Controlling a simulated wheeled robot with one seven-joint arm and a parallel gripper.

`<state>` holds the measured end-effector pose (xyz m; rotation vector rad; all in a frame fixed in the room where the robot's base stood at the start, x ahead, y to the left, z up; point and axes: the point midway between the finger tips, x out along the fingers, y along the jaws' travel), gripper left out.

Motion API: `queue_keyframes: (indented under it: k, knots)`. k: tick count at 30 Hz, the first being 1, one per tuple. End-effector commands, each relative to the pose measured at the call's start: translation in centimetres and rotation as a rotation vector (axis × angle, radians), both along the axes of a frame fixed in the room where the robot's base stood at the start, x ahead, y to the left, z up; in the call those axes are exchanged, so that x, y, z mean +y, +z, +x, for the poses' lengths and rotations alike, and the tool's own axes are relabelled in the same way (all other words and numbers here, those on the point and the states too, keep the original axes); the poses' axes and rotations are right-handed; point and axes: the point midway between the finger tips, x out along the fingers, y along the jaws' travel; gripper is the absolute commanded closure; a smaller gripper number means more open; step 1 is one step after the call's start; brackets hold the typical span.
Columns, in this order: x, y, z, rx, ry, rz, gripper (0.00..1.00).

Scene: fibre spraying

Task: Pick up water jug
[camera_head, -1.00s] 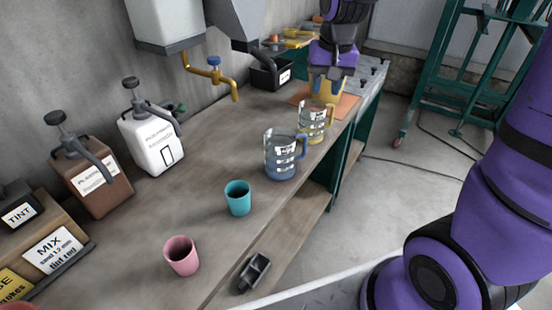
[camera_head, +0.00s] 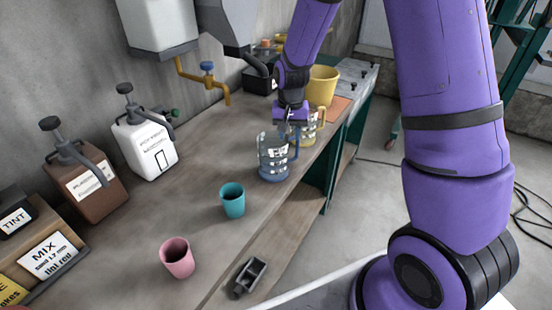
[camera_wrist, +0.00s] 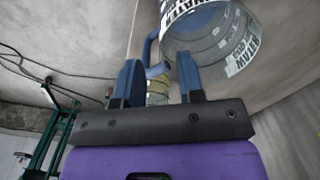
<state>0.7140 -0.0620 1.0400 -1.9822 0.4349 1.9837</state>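A clear jug with a blue base and blue handle (camera_head: 273,165) stands upright on the workbench. Its lettered body fills the upper right of the wrist view (camera_wrist: 215,45), but I cannot read the label surely. A similar jug with yellow parts (camera_head: 309,134) stands just behind it, partly hidden by my gripper. My gripper (camera_head: 290,122) is at the blue jug's upper handle side. In the wrist view my gripper (camera_wrist: 160,74) has its two blue fingers apart, with part of the blue handle showing near and between them. I cannot tell whether they touch it.
A teal cup (camera_head: 232,201) and a pink cup (camera_head: 177,258) stand in front of the jugs. A yellow bucket (camera_head: 320,86) stands behind them. White (camera_head: 147,147) and brown (camera_head: 92,183) pump containers stand by the wall.

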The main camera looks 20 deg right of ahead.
Motion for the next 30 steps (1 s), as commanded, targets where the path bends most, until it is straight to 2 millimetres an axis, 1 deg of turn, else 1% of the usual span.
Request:
queue_keyframes:
  k: [5, 9, 13, 17, 23, 24, 26, 27, 28, 30]
  knots:
    - [0.2, -1.1, 0.0, 0.002, 0.0, 0.0, 0.65]
    - [0.5, -3.2, -0.1, 0.003, 0.0, 0.0, 0.65]
    - [0.5, -4.8, 0.0, 0.002, -0.001, 0.0, 0.65]
    - [0.5, -5.4, 0.0, 0.0, 0.0, 0.0, 0.65]
    - [0.5, -5.5, 0.0, -0.001, 0.0, 0.0, 0.65]
    - [0.5, -5.5, 0.0, -0.001, 0.0, 0.0, 0.69]
    - [0.5, -5.5, 0.0, -0.001, 0.0, 0.0, 0.83]
    - [0.5, -5.5, 0.0, -0.001, 0.0, 0.0, 0.92]
    - [0.5, -5.5, 0.0, -0.001, 0.0, 0.0, 0.99]
    - [0.5, -5.5, 0.0, -0.001, 0.0, 0.0, 1.0]
